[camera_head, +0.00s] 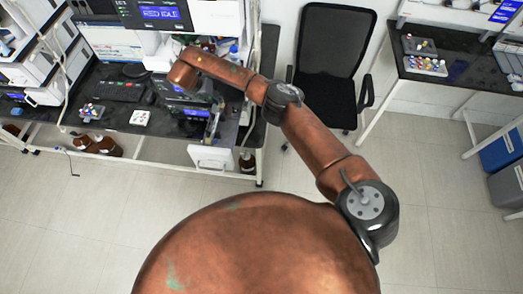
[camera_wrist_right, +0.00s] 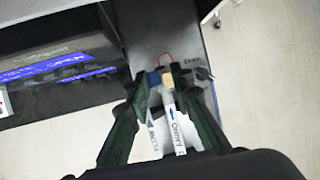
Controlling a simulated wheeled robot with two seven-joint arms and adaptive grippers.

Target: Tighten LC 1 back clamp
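My right gripper shows in the right wrist view (camera_wrist_right: 164,80) as two dark green fingers that stand apart. Between them are two white column-like tubes. The left tube (camera_wrist_right: 153,125) has a blue end piece; the right tube (camera_wrist_right: 172,125) has printed lettering, a blue arrow and a tan end piece (camera_wrist_right: 167,80). I see no clear grip on either. In the head view my right arm reaches over the bench, and its gripper is small and dark (camera_head: 205,100) against the instruments. I cannot tell which part is the LC 1 back clamp. My left gripper is out of view.
The instrument stack (camera_head: 160,15) rises behind the dark bench (camera_head: 60,105). A thin red wire loop (camera_wrist_right: 166,57) lies just beyond the tubes. A black office chair (camera_head: 333,60) stands right of the bench. The pale floor (camera_head: 450,200) is clear in front.

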